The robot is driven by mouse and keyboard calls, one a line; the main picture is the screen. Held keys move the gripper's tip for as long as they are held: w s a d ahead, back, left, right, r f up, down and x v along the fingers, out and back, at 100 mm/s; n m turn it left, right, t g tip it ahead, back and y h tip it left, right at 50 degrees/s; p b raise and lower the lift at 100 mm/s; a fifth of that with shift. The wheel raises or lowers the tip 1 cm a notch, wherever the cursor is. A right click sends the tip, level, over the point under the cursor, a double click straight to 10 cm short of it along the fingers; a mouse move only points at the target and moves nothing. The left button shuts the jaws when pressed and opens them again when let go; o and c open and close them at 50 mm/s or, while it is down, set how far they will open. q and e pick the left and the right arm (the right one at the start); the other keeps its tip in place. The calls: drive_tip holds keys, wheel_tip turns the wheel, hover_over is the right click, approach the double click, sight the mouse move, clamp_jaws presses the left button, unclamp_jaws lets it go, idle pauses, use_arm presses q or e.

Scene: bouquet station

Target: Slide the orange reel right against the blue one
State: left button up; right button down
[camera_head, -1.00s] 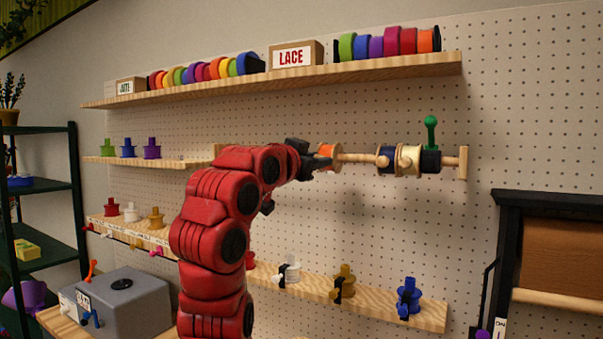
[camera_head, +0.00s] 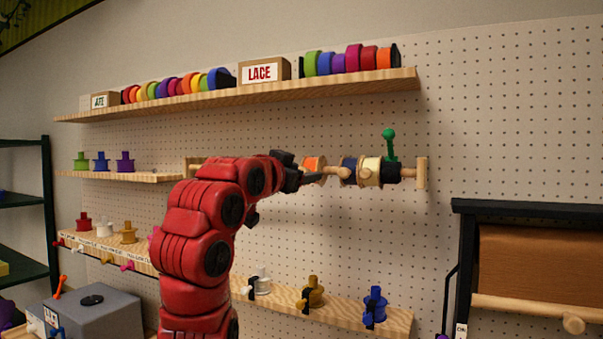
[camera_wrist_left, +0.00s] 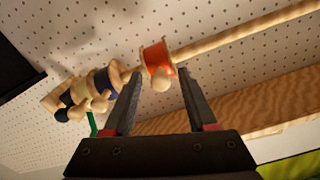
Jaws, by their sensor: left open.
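The orange reel (camera_head: 313,164) sits on a horizontal wooden rod on the pegboard. In the left wrist view the orange reel (camera_wrist_left: 157,62) has pale wooden flanges and a round wooden knob. The dark blue reel (camera_head: 348,168) is on the same rod to its right in the head view; it also shows in the left wrist view (camera_wrist_left: 105,80). A short gap of rod seems to lie between them, partly hidden by a finger. My left gripper (camera_wrist_left: 160,80) is open, its fingertips on either side of the orange reel's knob. My right gripper is not in view.
A cream reel (camera_head: 369,172) and a black reel with a green knob (camera_head: 389,146) stand beyond the blue one, before the rod's end plate (camera_head: 422,172). A ribbon shelf (camera_head: 240,91) is above and a spool shelf (camera_head: 330,308) below.

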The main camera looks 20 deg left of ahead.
use_arm(q)
drive_tip(key=s+a+b, duration=0.1)
drive_tip(key=s+b, duration=0.1)
drive_tip(key=s, duration=1.5)
drive_tip(key=shift+s+a+b, duration=0.2)
drive_tip(key=shift+b, duration=0.1)
